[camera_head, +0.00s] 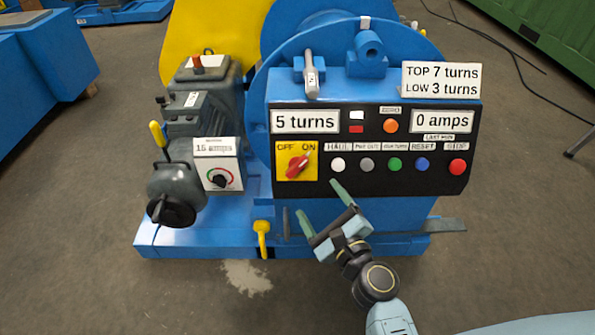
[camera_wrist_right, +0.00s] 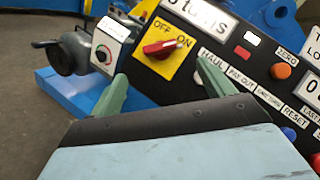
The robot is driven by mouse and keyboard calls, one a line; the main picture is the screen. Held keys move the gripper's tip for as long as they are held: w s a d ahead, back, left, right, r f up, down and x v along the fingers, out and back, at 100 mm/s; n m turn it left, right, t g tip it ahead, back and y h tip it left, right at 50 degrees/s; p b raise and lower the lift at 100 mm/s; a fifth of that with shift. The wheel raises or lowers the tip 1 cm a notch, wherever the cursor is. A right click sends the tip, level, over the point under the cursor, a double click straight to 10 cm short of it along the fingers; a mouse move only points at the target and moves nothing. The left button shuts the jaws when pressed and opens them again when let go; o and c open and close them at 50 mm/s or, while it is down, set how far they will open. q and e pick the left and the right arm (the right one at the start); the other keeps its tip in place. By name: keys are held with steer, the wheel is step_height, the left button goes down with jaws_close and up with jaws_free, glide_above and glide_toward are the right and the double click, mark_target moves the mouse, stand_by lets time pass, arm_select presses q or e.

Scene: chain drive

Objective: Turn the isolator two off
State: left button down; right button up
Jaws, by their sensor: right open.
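The isolator is a red rotary knob (camera_head: 298,166) on a yellow plate (camera_head: 285,174) marked OFF at left and ON at right, at the left end of the black control panel. Its handle slants up to the right, toward ON. In the right wrist view the knob (camera_wrist_right: 166,48) shows ahead, between the fingertips but beyond them. No number two is legible on it. My right gripper (camera_head: 320,202) is open and empty, below and to the right of the knob, apart from it. It also shows in the right wrist view (camera_wrist_right: 162,75). My left gripper is out of view.
A row of push buttons (camera_head: 394,164) runs right of the isolator. A grey box with a dial (camera_head: 218,166) and a motor with a black handwheel (camera_head: 172,210) stand left. A yellow lever (camera_head: 262,236) hangs below the panel. The floor in front is clear.

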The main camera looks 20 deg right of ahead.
mark_target(298, 170)
steer(key=w, duration=0.3)
steer(key=w+a, duration=0.1)
steer(key=w, duration=0.5)
steer(key=shift+w+a, duration=0.2)
steer(key=shift+w, duration=0.05)
steer(key=shift+w+a, duration=0.15)
steer(key=shift+w, duration=0.65)
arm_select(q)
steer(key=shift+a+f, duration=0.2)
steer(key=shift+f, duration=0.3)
arm_select(e)
steer(key=c, duration=1)
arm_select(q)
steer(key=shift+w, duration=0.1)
